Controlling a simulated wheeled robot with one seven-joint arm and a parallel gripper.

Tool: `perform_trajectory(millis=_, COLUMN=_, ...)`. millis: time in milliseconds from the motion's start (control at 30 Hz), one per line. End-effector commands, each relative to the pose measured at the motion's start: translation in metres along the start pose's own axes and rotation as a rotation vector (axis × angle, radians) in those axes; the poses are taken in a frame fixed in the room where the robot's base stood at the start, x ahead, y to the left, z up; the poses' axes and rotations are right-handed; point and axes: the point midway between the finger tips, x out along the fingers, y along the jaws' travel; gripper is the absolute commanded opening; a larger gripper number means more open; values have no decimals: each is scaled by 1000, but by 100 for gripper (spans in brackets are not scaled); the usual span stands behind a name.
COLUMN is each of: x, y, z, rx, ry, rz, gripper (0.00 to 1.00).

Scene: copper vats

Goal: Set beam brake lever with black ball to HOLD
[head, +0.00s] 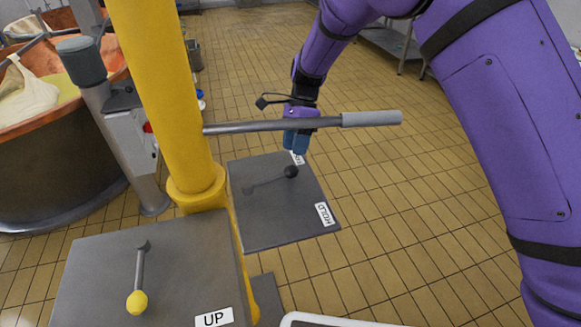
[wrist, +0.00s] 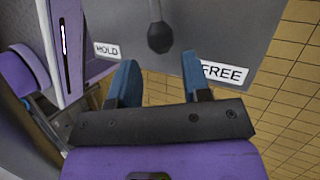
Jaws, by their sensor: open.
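The beam brake lever's black ball (head: 291,171) is at the end of a thin dark rod on a grey plate (head: 262,222). The HOLD label (head: 325,214) is at the plate's near right corner. In the wrist view, the ball (wrist: 160,38) appears between the HOLD label (wrist: 107,50) and the FREE label (wrist: 224,73). In the head view, it looks nearer the far label, partly hidden by my gripper. My gripper (head: 297,143) is open, its blue fingers above and close to the ball. In the wrist view, the ball shows just beyond the gap between the fingertips (wrist: 159,62), apparently not held.
A grey-handled bar (head: 370,118) extends from the yellow column (head: 165,90) across my gripper. A yellow-ball lever (head: 137,302) sits on a nearer plate marked UP (head: 213,317). A copper vat (head: 70,160) stands at left. Tiled floor at right is open.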

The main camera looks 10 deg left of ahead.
Motion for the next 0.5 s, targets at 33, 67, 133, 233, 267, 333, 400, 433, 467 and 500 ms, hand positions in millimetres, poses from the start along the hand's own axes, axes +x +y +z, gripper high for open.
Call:
perform_trajectory(millis=33, x=10, y=1, z=-1, rx=2, ry=2, rz=3, gripper=44)
perform_trajectory(millis=67, x=16, y=1, z=-1, rx=2, ry=1, rz=3, gripper=44)
perform_trajectory(millis=133, x=28, y=0, z=0, rx=1, ry=1, rz=2, gripper=44)
perform_trajectory(millis=233, x=41, y=0, z=-1, rx=1, ry=2, rz=1, gripper=44)
perform_trajectory(millis=267, x=45, y=0, z=-1, rx=1, ry=1, rz=0, gripper=44)
perform_trajectory(millis=333, x=52, y=0, z=-1, rx=1, ry=0, rz=1, gripper=44)
perform_trajectory(millis=400, x=57, y=0, z=-1, rx=1, ry=1, rz=1, gripper=44)
perform_trajectory(millis=433, x=58, y=0, z=-1, rx=0, ry=1, rz=0, gripper=44)
perform_trajectory(millis=467, x=59, y=0, z=-1, rx=0, ry=1, rz=0, gripper=44)
perform_trajectory(millis=500, x=60, y=0, z=-1, rx=0, ry=1, rz=0, gripper=44)
